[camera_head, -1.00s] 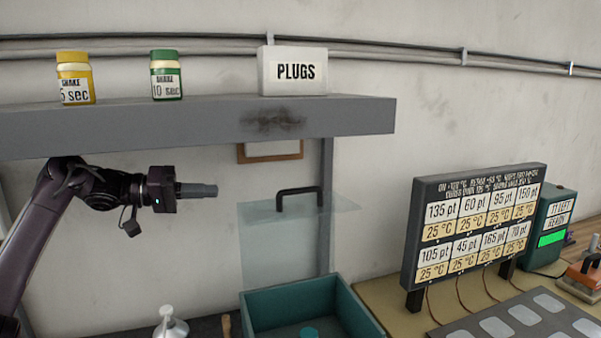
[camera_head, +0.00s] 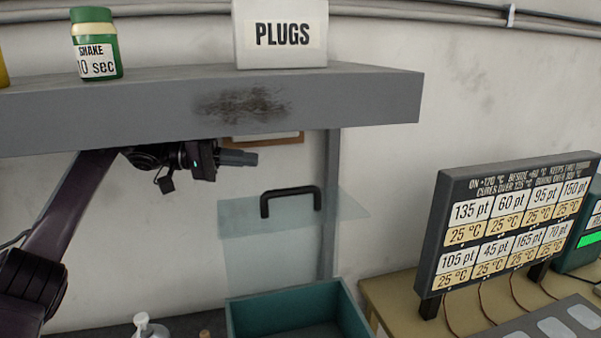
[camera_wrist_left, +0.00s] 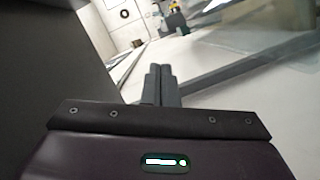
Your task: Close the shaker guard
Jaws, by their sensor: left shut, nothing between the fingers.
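The shaker guard (camera_head: 290,218) is a clear panel with a black handle (camera_head: 291,200) on its top sheet. It stands above a teal open box (camera_head: 297,313), and its top sheet lies out roughly level below the shelf. My left gripper (camera_head: 254,158) is shut and empty, pointing right, just under the shelf, up and to the left of the handle and apart from it. In the left wrist view its closed fingers (camera_wrist_left: 160,82) show with nothing between them. My right gripper is not in view.
A grey shelf (camera_head: 150,106) runs close above my left gripper, carrying a white PLUGS box (camera_head: 281,34) and a green-lidded jar (camera_head: 96,43). A dark display board (camera_head: 508,225) stands at right. A white bottle (camera_head: 149,327) is at lower left.

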